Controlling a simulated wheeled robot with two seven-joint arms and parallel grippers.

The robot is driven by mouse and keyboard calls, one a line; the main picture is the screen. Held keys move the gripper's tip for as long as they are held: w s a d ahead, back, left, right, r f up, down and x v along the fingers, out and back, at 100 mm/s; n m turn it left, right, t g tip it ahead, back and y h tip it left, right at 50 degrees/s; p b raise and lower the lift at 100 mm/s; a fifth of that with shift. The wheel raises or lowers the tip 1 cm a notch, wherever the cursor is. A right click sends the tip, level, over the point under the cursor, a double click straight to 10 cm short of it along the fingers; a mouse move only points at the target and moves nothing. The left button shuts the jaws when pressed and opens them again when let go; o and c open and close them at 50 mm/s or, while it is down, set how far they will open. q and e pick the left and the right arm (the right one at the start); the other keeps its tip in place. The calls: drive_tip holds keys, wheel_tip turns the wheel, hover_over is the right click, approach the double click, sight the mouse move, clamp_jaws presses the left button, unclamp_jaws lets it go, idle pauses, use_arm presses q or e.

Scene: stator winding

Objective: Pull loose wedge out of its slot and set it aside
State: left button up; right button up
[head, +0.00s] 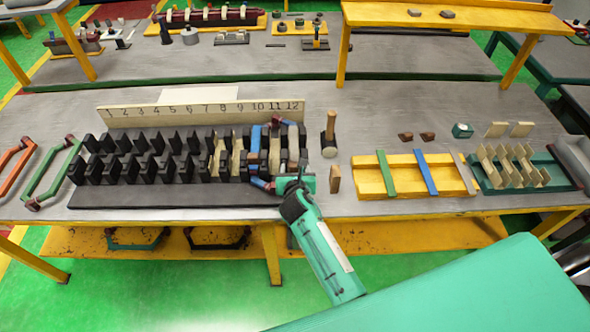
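The black slotted stator block (140,195) lies on the grey bench in front of a board (200,112) numbered 1 to 12. Pale wedge-like strips (238,155) stand in slots toward its right end. A blue and dark-red coil (255,145) sits at the right end, around slots 10 to 12. I cannot tell which wedge is loose. My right gripper (291,178) is at the front right corner of the stator, close to the coil's lower end. Its fingers are small and partly hidden by its own body, so I cannot see whether it holds anything. My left gripper is not in view.
A mallet (329,140) and a small brown block (335,179) stand right of the stator. Farther right are a yellow tray (405,182) and a green rack (555,168) of pale pieces. Green and orange coils (52,175) lie at left. Bare bench shows behind the mallet.

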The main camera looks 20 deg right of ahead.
drive_tip(key=shift+s+a+r, duration=0.15)
drive_tip(key=shift+s, duration=0.4)
drive_tip(key=b+v, duration=0.2)
drive_tip(key=v, duration=1)
drive_tip(key=shift+s+r+b, duration=0.25)
drive_tip(key=shift+b, duration=0.15)
drive_tip(key=shift+a, duration=0.1)
